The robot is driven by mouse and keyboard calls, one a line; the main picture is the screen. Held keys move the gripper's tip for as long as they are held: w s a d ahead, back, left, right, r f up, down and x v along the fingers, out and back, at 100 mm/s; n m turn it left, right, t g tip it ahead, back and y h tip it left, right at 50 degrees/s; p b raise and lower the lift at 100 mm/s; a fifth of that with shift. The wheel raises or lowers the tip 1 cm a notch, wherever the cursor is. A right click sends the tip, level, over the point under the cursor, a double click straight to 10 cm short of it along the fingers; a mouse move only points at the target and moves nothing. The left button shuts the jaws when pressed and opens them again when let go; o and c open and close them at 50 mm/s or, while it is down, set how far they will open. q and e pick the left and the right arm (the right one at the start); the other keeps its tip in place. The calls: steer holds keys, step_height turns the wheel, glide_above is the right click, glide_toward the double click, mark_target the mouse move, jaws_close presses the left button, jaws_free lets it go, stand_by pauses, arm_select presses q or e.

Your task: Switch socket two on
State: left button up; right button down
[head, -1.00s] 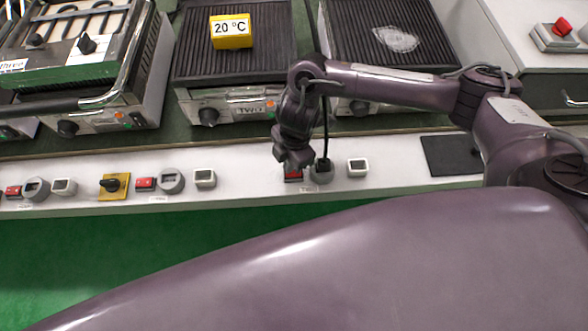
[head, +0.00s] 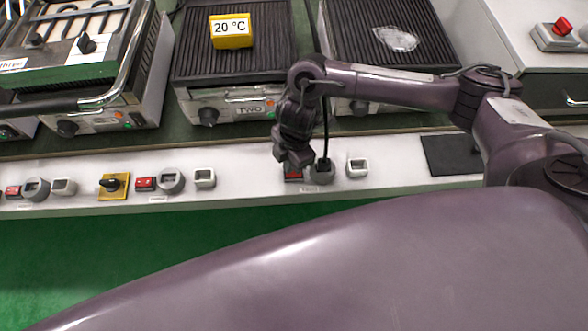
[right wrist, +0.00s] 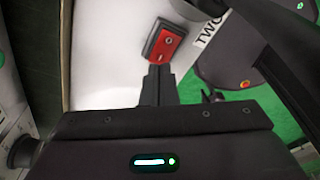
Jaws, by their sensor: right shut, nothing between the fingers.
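The red switch (head: 294,175) of socket two is on the white front ledge, partly hidden by my right gripper (head: 297,163). In the right wrist view the red switch (right wrist: 166,43) sits in a dark frame beside a "TWO" label (right wrist: 210,30). My right gripper (right wrist: 158,76) is shut and empty, its fingertips pointing at the switch's near end. I cannot tell whether they touch it. Socket two (head: 321,176) is the grey round socket just right of the switch, with a black plug and cable in it. My left gripper is out of view.
A white-rimmed square fitting (head: 357,167) is right of the socket. Further left are another red switch (head: 145,183), a grey socket (head: 171,180) and a yellow rotary switch (head: 114,185). The grill marked TWO (head: 232,60) stands behind, with a yellow "20 °C" block (head: 232,41) on it.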

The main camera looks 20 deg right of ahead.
mark_target(291, 174)
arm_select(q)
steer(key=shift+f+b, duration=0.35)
arm_select(e)
steer(key=shift+f, duration=0.6)
